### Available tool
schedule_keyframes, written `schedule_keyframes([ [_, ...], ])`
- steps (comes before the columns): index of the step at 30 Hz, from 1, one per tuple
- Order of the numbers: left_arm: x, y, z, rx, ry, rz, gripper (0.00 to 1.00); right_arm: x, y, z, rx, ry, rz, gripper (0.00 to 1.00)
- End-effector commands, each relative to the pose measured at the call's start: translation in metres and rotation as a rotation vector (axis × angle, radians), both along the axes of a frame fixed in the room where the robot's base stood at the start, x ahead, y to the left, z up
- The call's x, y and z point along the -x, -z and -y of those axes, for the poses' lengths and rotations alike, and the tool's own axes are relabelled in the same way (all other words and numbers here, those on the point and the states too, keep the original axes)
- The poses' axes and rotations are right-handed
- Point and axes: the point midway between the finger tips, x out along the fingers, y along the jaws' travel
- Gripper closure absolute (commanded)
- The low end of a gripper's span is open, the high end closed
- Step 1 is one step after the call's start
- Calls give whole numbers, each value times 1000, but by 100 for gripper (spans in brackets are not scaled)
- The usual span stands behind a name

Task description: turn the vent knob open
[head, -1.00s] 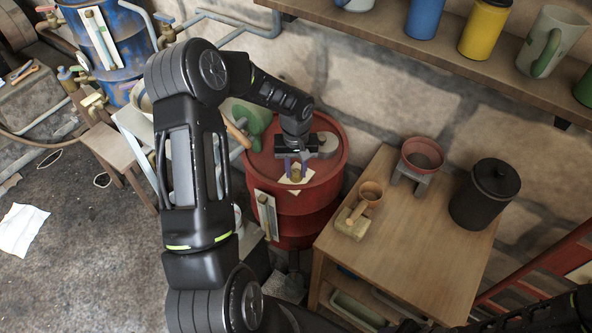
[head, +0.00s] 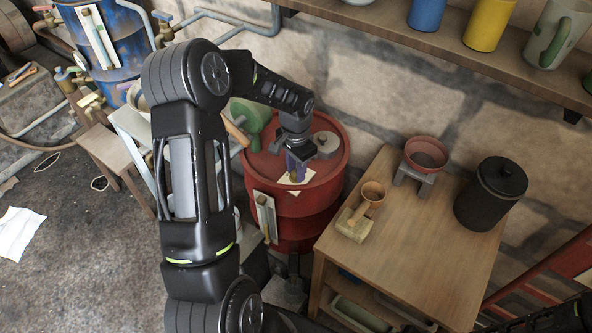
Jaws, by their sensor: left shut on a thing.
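A red drum (head: 330,190) stands against the stone wall, with pale paper (head: 307,177) on its lid. A small brass-coloured vent knob (head: 295,177) sits on the lid above the paper, mostly hidden by my fingers. My left gripper (head: 296,170) points down over the drum lid, its purplish fingers shut on the knob. The knob's exact angle cannot be made out. My right gripper is not in view.
A grey round cap (head: 325,143) lies on the lid right beside my left gripper. A green funnel (head: 250,116) is behind it to the left.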

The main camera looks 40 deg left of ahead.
Motion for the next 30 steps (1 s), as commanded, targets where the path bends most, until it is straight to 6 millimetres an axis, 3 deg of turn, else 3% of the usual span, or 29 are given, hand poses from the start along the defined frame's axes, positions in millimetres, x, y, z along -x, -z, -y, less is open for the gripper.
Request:
schedule_keyframes([
  [15, 0, 0, 0, 1, 419, -1, 100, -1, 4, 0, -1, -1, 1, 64],
  [30, 0, 0, 0, 0, 518, -1, 100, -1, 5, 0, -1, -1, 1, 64],
])
